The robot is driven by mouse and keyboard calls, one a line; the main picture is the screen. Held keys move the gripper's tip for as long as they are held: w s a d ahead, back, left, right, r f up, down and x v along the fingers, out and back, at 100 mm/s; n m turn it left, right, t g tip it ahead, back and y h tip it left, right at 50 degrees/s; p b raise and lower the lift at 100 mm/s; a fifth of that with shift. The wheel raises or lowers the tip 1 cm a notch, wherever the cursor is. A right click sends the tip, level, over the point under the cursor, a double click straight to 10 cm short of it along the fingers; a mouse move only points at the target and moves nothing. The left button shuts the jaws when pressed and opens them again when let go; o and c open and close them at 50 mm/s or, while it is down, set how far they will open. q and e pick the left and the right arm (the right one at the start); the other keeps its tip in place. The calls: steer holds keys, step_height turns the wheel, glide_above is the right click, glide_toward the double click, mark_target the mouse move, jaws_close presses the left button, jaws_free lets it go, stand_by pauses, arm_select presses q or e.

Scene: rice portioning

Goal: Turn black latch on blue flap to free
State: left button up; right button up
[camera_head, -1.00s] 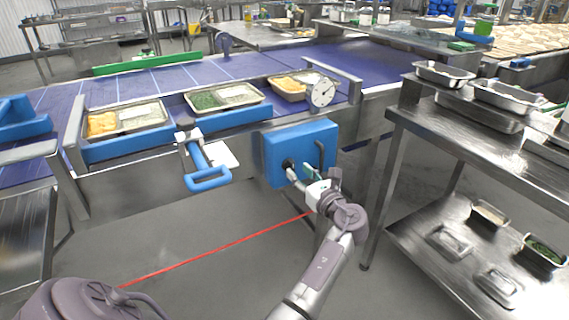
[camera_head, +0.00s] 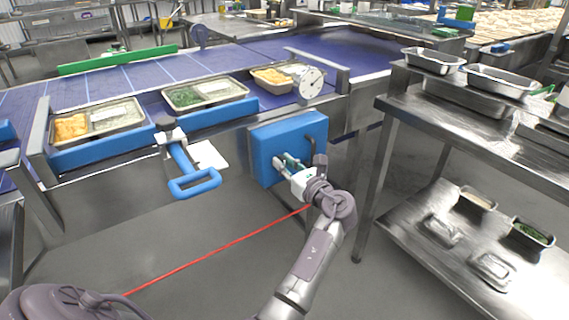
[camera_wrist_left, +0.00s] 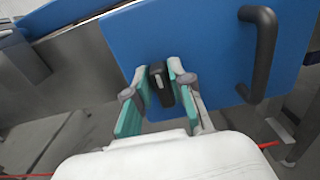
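The blue flap (camera_head: 262,151) hangs upright on the front of the conveyor in the head view. My left gripper (camera_head: 285,162) is right at its face, and hides most of the latch there. In the left wrist view, the small black latch (camera_wrist_left: 160,85) stands roughly upright, leaning slightly, on the blue flap (camera_wrist_left: 212,45). The two fingers of my left gripper (camera_wrist_left: 158,72) are on either side of it, apart; contact is hard to tell. A black bar handle (camera_wrist_left: 263,50) is on the flap to the right of the latch. My right gripper is in neither view.
A blue-handled bracket (camera_head: 195,183) sticks out left of the flap. Filled trays (camera_head: 205,93) and a round dial (camera_head: 311,82) are along the conveyor above. A steel table (camera_head: 480,135) stands to the right. A red line crosses the floor.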

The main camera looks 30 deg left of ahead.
arm_select(q)
jaws_close()
steer(key=shift+n, duration=0.4)
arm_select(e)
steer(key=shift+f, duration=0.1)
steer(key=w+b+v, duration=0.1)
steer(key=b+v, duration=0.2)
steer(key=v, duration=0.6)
arm_select(q)
steer(key=shift+s+a+f+n+b, duration=0.15)
steer(key=shift+n+b, duration=0.3)
steer(key=shift+n, duration=2.45)
steer(key=shift+s+f+n+b, duration=0.3)
steer(key=shift+n+b, duration=0.15)
steer(key=shift+n, duration=2.45)
steer(key=shift+s+a+f+n+b, duration=0.15)
steer(key=shift+n+b, duration=0.3)
steer(key=shift+n, duration=2.45)
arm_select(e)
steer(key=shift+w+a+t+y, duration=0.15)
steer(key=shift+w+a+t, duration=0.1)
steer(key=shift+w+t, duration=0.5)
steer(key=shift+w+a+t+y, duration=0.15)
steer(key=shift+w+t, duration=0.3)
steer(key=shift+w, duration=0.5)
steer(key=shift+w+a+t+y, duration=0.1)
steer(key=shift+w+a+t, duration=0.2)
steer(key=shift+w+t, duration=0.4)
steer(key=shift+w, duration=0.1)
